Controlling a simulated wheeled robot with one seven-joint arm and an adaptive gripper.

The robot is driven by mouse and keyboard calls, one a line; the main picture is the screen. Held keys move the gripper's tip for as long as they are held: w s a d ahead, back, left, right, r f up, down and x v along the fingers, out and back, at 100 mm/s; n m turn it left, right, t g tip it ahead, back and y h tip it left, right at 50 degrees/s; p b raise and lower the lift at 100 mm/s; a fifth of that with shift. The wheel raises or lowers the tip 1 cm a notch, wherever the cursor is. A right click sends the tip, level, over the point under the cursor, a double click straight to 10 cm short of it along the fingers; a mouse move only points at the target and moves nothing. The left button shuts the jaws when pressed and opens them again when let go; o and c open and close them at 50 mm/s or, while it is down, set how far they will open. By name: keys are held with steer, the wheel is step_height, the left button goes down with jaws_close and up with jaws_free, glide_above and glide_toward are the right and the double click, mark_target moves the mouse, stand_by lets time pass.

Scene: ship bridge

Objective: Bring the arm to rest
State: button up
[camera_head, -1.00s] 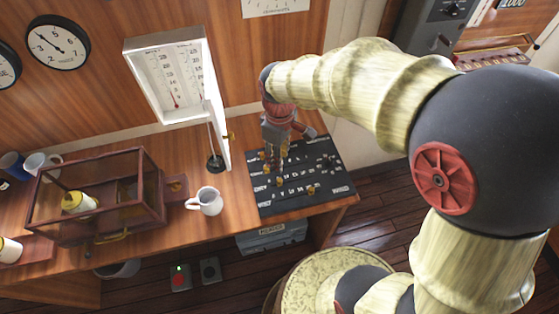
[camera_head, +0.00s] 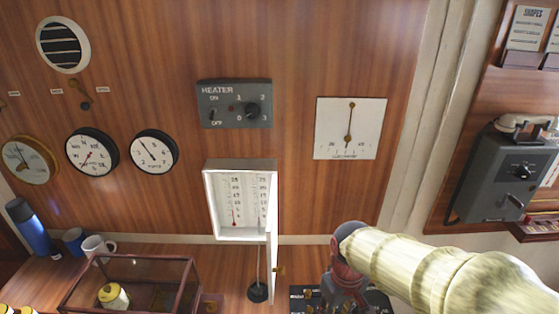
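My arm (camera_head: 450,268) reaches in from the lower right, bent down at the wrist. My gripper (camera_head: 347,292) is at the bottom edge, over the black labelled board (camera_head: 305,297) on the desk. Its fingertips are cut off or lost against the board, so I cannot tell whether it is open, shut or holding something. Most of the board is out of view.
A white thermometer cabinet (camera_head: 210,205) with its door (camera_head: 272,235) open stands left of my gripper. A glass case (camera_head: 130,262) is on the desk further left, near a white mug (camera_head: 95,245). A grey telephone box (camera_head: 500,170) hangs at right.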

steer(key=s+d+r+m+t+b, duration=0.1)
steer(key=s+d+r+m+t, duration=0.3)
steer(key=s+r, duration=0.5)
steer(key=shift+s+d+r+m+t+b, duration=0.15)
steer(key=shift+d+r+m+t+b, duration=0.4)
steer(key=shift+r, duration=1.35)
